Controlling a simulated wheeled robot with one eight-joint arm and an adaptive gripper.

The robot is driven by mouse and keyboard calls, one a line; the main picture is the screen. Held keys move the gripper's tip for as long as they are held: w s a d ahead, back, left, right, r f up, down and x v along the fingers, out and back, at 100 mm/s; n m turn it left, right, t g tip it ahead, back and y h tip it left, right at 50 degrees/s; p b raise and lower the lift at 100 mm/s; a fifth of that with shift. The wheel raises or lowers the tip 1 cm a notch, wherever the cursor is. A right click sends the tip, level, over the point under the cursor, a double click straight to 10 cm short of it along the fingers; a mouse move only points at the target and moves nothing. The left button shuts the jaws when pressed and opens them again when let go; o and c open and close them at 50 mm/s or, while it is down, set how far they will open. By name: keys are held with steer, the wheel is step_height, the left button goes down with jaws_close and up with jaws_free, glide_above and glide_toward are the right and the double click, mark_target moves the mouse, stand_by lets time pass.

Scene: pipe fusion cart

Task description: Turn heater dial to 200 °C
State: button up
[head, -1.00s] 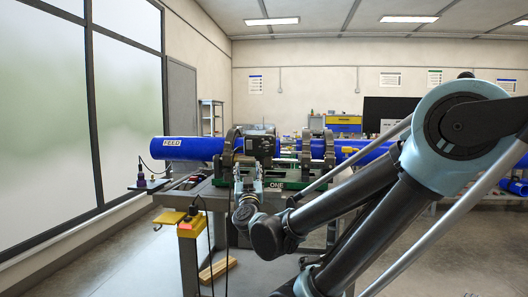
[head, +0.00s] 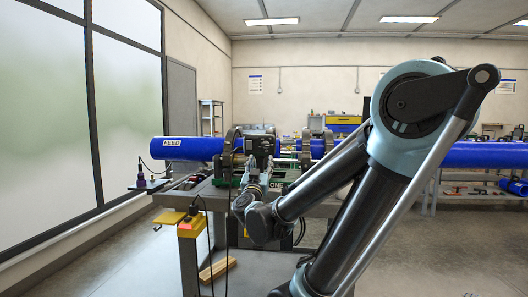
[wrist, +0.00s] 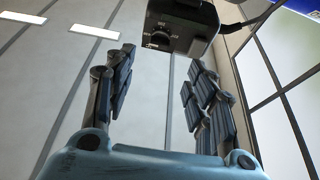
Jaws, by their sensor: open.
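The heater is a dark box (head: 261,146) between the clamps on the cart in the head view. In the wrist view the heater box (wrist: 181,24) hangs at the top, with its round black dial (wrist: 162,28) and pale marks on the face turned toward me. The dial's setting is too small to read. My gripper (wrist: 160,68) is open and empty, its two fingers apart below the box, with the dial roughly between them in the picture. In the head view my gripper (head: 256,172) is just below and in front of the heater.
Blue pipes (head: 187,148) run out on both sides of the clamps. The grey cart top (head: 215,197) lies under my arm. A yellow-topped post (head: 190,226) with cables stands at the cart's front left. Open floor lies at the left and right.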

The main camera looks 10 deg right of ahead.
mark_target(265, 146)
steer(key=x, duration=1.2)
steer(key=c, duration=1.1)
